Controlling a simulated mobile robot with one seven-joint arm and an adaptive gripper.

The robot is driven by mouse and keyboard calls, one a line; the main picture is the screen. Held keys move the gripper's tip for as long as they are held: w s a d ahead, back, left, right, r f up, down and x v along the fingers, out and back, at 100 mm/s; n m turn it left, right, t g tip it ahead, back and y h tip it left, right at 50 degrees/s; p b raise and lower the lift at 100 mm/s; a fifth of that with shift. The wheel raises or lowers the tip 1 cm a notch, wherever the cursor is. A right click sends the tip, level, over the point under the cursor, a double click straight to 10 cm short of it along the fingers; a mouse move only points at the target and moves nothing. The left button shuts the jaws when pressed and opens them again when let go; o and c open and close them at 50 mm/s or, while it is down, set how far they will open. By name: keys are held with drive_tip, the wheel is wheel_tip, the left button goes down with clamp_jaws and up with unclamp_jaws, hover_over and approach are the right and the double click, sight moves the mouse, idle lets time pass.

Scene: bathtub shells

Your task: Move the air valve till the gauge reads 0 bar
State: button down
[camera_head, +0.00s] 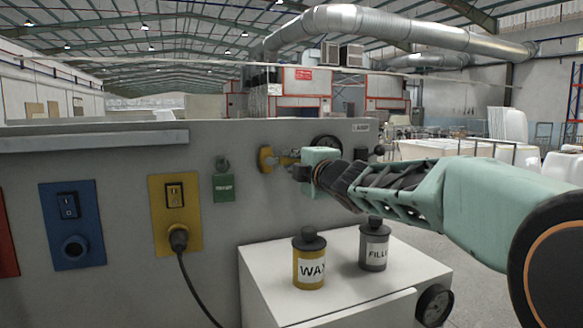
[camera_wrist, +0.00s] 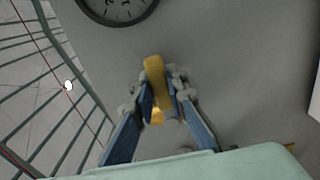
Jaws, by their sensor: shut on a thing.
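The air valve's yellow handle (camera_wrist: 155,72) shows between the blue fingers in the wrist view. My gripper (camera_wrist: 160,98) is shut on it. In the head view the yellow valve (camera_head: 265,159) sits on the grey panel, and my gripper (camera_head: 287,162) reaches it from the right. The round gauge (camera_wrist: 117,6) is cut off by the top edge of the wrist view, and its reading cannot be told. In the head view the gauge (camera_head: 326,142) is partly hidden behind my gripper.
A white cabinet (camera_head: 270,262) stands below, with a yellow WAX canister (camera_head: 309,262) and a grey FILL canister (camera_head: 373,247) on top.

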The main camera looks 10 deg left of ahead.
drive_tip(key=c, duration=1.9)
unclamp_jaws()
drive_tip(key=shift+s+d, duration=0.1)
drive_tip(key=shift+v, duration=3.7)
drive_tip(key=shift+r, duration=0.1)
